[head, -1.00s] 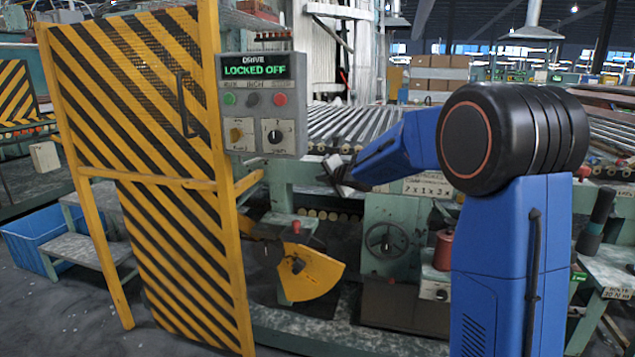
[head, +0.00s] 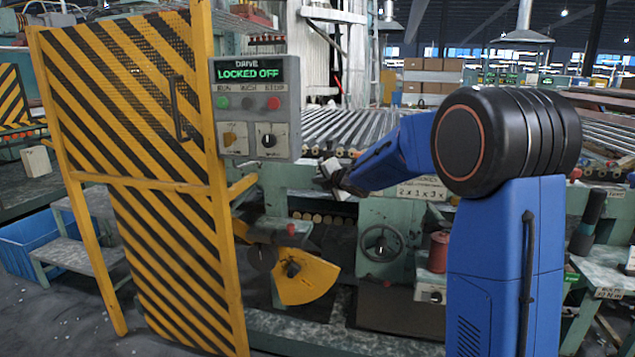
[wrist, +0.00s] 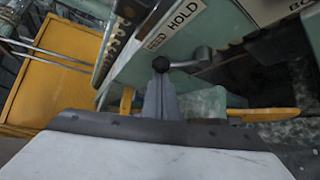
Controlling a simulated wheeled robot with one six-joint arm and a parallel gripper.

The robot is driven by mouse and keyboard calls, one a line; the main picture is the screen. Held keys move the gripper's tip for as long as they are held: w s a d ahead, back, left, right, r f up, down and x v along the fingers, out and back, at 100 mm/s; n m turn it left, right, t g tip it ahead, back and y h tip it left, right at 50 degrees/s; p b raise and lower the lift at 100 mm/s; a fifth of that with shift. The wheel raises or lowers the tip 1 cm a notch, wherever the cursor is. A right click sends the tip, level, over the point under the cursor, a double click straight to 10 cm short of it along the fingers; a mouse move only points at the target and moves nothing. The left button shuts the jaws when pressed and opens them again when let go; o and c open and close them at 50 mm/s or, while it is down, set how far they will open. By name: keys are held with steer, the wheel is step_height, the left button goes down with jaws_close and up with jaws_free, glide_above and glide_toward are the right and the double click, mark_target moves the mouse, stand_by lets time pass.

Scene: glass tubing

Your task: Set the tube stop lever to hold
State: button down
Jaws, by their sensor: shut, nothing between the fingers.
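In the wrist view the tube stop lever is a grey metal arm (wrist: 188,63) with a black ball knob (wrist: 161,63), fixed at a round boss on its right. A white label plate (wrist: 176,26) above it reads HOLD, with a partly hidden word, apparently FEED, at its lower left end. The knob is just below that lower left end. My gripper (wrist: 160,84) is shut and empty, its tips right at the knob; touching or slightly apart, I cannot tell. In the head view my gripper (head: 333,177) is at the machine's front, and the lever cannot be made out.
A yellow-black striped guard gate (head: 140,150) stands left, with a drive panel (head: 255,105) reading LOCKED OFF beside it. A yellow fan-shaped guard (head: 308,279) and a handwheel (head: 382,243) are below my gripper. A roller bed (head: 350,128) lies behind.

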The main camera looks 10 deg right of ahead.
steer(key=shift+s+d+r, duration=0.1)
steer(key=shift+d, duration=0.15)
steer(key=s+d+m+t, duration=0.1)
steer(key=m+t, duration=0.1)
steer(key=s+d+m+t+y, duration=0.1)
steer(key=d+m+t, duration=0.1)
steer(key=d+m+t+y, duration=0.1)
steer(key=d+m+t, duration=0.1)
steer(key=m+t, duration=0.1)
steer(key=shift+s, duration=0.4)
stand_by(0.4)
stand_by(0.7)
